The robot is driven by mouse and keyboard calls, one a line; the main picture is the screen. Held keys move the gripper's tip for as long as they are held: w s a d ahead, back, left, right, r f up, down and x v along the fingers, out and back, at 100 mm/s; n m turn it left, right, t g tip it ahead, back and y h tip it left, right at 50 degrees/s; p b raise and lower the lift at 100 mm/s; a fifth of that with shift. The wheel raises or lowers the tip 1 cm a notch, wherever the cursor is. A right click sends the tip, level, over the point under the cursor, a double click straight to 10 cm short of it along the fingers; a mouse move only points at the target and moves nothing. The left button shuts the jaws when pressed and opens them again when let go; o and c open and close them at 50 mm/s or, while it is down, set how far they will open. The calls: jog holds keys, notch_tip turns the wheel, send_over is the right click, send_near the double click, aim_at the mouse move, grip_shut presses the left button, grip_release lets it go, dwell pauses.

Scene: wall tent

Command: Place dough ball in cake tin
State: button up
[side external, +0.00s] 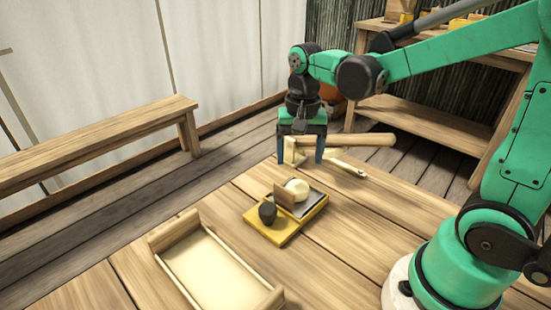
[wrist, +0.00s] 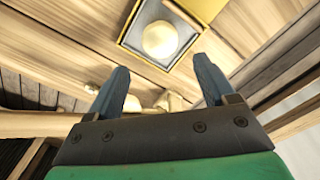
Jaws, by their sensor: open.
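A pale cream ball (side external: 297,188), which looks like the dough ball, sits in the grey-floored part of a yellow-edged tray (side external: 283,237) on the table. It also shows near the top of the wrist view (wrist: 160,40), inside a dark square with a yellow border. I cannot tell for sure which container is the cake tin; the grey part of this tray may be it. My gripper (side external: 301,162) is open, fingers pointing down, above and behind the tray, apart from the ball. Its two fingers are spread in the wrist view (wrist: 160,66), with no ball between them.
A dark egg-shaped thing (side external: 267,213) sits in the tray's near part, beside a wooden divider (side external: 284,196). A wooden mallet-like thing (side external: 365,140) lies beside my gripper, overlapping it in view. A wooden tray with a cream floor (side external: 212,267) is at front left. Table right of the yellow tray is clear.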

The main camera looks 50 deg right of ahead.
jog(key=s+a+r+n+t, duration=0.1)
jog(key=n+t, duration=0.1)
jog(key=n, duration=0.1)
jog(key=s+a+r+n+t, duration=0.1)
jog(key=n+t, duration=0.1)
jog(key=n, duration=0.1)
jog(key=s+a+r+n+t, duration=0.1)
jog(key=n+t, duration=0.2)
jog(key=shift+s+a, duration=0.15)
jog(key=shift+a, duration=0.2)
dwell(0.5)
